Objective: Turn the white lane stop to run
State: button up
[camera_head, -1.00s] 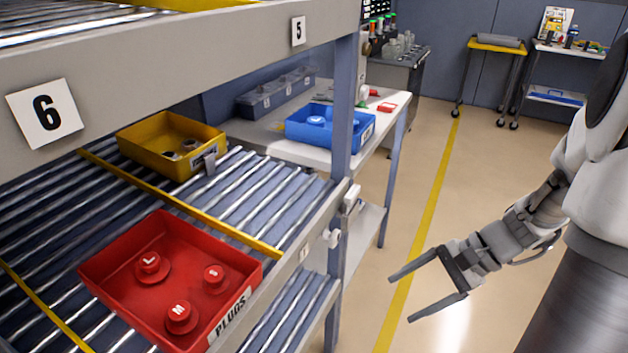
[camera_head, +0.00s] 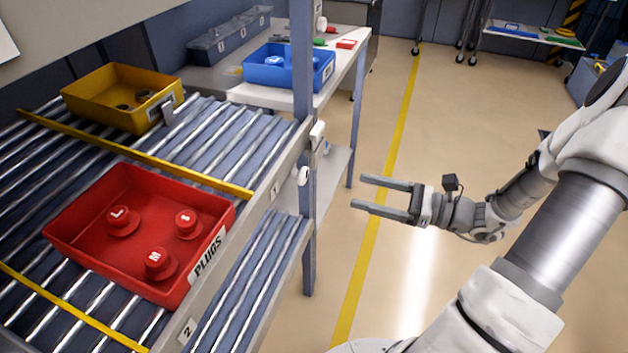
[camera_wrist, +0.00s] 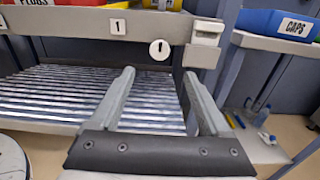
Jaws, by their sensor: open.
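The white lane stop (camera_head: 303,176) is a small round knob on the rack's front rail, near the corner post. In the wrist view the lane stop (camera_wrist: 159,49) shows its face with a dark, roughly upright mark, right of the "1" label. My gripper (camera_head: 360,191) is open and empty over the aisle, its fingers pointing left at the rack, apart from the knob. In the wrist view the gripper's fingertips (camera_wrist: 159,74) appear just below the knob, to either side of it, with a gap in depth.
A white block (camera_head: 317,133) sits on the post beside the knob. A red PLUGS bin (camera_head: 80,245) and a yellow bin (camera_head: 105,112) stand on the roller lanes. A blue bin (camera_head: 258,77) stands on the bench behind. The aisle floor (camera_head: 450,130) is clear.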

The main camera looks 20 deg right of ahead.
aim_at(306, 177)
jog(key=b+x, duration=0.2)
jog(key=x, duration=0.9)
jog(key=shift+w+a, duration=0.2)
jog(key=shift+a, duration=0.1)
jog(key=shift+c, duration=0.2)
grip_shut()
